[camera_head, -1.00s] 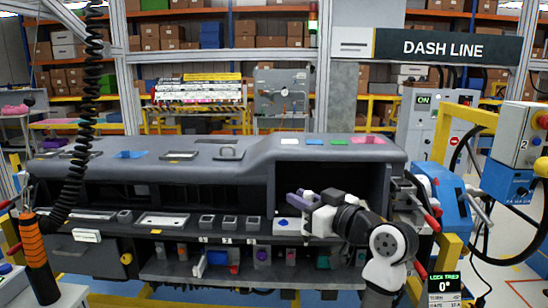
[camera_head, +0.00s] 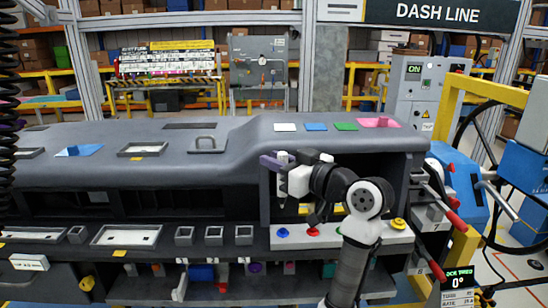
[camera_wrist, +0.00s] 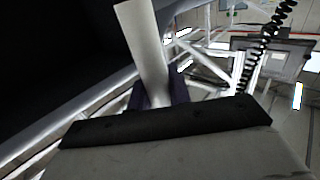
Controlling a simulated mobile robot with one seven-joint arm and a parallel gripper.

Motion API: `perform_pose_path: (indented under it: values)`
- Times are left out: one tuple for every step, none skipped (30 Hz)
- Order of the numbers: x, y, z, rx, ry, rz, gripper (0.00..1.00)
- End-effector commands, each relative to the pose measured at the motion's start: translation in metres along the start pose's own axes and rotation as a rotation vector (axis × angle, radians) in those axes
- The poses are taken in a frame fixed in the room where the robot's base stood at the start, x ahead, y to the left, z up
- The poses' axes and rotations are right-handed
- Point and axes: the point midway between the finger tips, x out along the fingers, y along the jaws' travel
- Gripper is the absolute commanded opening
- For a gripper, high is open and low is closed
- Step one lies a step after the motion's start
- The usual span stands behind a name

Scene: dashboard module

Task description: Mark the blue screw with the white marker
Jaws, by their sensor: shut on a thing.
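The blue screw (camera_head: 282,232) sits at the left end of a pale strip in the dashboard's open bay. My gripper (camera_head: 274,163), with purple fingers, is above the blue screw and apart from it. It is shut on the white marker (camera_head: 283,177), which looks roughly upright in the head view. In the wrist view the marker (camera_wrist: 146,50) is a long pale bar between the dark purple fingers (camera_wrist: 157,100).
A red screw (camera_head: 313,231) is just right of the blue one, and a yellow screw (camera_head: 398,224) is farther right. My arm hides the strip between them. The dashboard top (camera_head: 240,135) overhangs the bay. Tools with red handles (camera_head: 455,220) stick out at the right.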

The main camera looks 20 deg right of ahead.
Motion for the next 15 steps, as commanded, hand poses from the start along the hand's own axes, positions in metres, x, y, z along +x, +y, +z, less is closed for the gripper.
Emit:
perform_pose_path:
  values:
    - [0.0,0.0,0.0,0.0,0.0,0.0,0.0]
    - [0.0,0.0,0.0,0.0,0.0,0.0,0.0]
    - [0.0,0.0,0.0,0.0,0.0,0.0,0.0]
    - [0.0,0.0,0.0,0.0,0.0,0.0,0.0]
    - [0.0,0.0,0.0,0.0,0.0,0.0,0.0]
    - [-0.0001,0.0,0.0001,0.0,0.0,0.0,0.0]
    - [-0.0004,0.0,0.0001,0.0,0.0,0.0,0.0]
    - [-0.0007,0.0,0.0002,0.0,0.0,-0.001,0.0]
    - [-0.0013,0.0,0.0004,0.0,0.0,-0.001,0.0]
    - [-0.0019,0.0001,0.0005,0.0,0.0,-0.002,0.0]
    - [-0.0027,0.0001,0.0006,0.0,0.0,-0.002,0.0]
    - [-0.0039,0.0002,0.0008,0.0,-0.001,-0.003,0.0]
    - [-0.0045,0.0001,0.0017,0.0,-0.001,-0.004,0.0]
    - [-0.0042,0.0001,0.004,0.0,-0.001,-0.004,0.0]
    - [-0.0041,0.0,0.0063,0.0,-0.001,-0.004,0.0]
